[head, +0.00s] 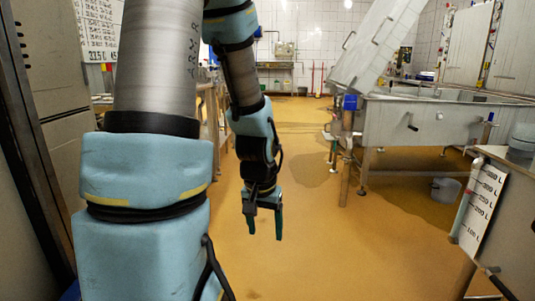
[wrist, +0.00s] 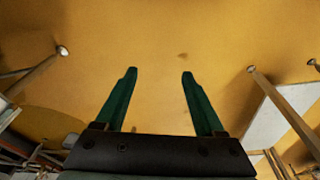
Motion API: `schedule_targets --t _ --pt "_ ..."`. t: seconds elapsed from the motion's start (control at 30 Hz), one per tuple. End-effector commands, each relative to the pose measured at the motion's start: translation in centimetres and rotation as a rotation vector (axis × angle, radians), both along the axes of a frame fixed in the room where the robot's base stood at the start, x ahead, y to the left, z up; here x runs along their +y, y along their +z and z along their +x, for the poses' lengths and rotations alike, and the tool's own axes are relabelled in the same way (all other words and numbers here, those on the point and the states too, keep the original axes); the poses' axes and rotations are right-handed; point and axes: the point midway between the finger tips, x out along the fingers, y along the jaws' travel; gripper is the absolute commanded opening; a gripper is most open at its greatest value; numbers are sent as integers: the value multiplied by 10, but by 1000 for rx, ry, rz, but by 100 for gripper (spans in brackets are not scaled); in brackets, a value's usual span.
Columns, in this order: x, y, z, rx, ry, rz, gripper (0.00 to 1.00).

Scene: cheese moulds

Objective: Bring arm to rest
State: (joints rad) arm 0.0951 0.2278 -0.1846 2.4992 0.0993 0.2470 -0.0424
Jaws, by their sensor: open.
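My gripper (head: 265,226) hangs at the end of my arm near the middle of the head view, fingers pointing down over the yellow-brown floor. In the wrist view, the two green fingers of my gripper (wrist: 159,75) stand well apart with nothing between them but bare floor. My arm fills the left and middle of the head view and bends down at the elbow. It hides part of what lies behind it.
A steel vat (head: 438,122) on legs stands at the right. A white volume scale (head: 480,205) is at the near right. Metal cabinet panels (head: 66,70) stand close at the left. The middle floor (head: 325,240) is clear.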

Motion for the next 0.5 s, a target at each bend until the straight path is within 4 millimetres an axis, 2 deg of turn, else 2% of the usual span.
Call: schedule_targets --t 0.03,0.1,0.3,0.33,0.5 --pt "14 11 -4 -1 44 11 71" --pt "30 22 -12 6 98 17 71" --pt "65 51 -37 30 239 8 71" --pt "63 62 -35 33 230 10 71" --pt "62 95 -35 34 226 11 71"
